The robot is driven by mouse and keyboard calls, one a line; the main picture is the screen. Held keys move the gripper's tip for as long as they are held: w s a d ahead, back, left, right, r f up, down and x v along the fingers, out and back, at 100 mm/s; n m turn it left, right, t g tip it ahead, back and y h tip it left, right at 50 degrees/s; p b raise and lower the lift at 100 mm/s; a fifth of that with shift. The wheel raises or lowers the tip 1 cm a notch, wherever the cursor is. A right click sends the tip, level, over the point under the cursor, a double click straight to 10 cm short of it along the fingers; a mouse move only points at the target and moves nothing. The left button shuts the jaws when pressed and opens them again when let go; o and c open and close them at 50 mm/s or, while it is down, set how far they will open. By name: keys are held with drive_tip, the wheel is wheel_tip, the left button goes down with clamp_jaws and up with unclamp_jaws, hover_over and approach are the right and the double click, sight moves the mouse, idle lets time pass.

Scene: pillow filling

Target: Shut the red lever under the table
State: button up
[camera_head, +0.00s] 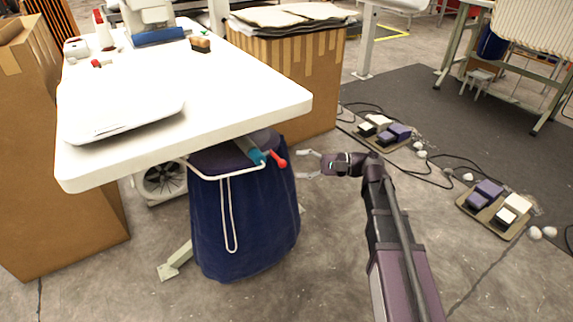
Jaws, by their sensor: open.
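The red lever (278,159) sticks out under the front right edge of the white table (235,88), beside a blue valve-like part (257,156). A dark blue cloth bag (243,220) on a white wire frame hangs just below it. My gripper (302,164) is open and empty, to the right of the lever and at about its height in the picture. Its fingers point left toward the lever, with a small gap between them. I cannot tell the exact depth between them.
A white pillow-like piece (120,108) lies on the table, with a sewing machine (152,20) behind. Cardboard boxes stand at left (60,170) and behind the table (290,85). Foot pedals (495,205) and cables lie on the floor at right. The floor in front is mostly clear.

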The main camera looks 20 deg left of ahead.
sight(282, 167)
drive_tip(key=shift+x, duration=2.7)
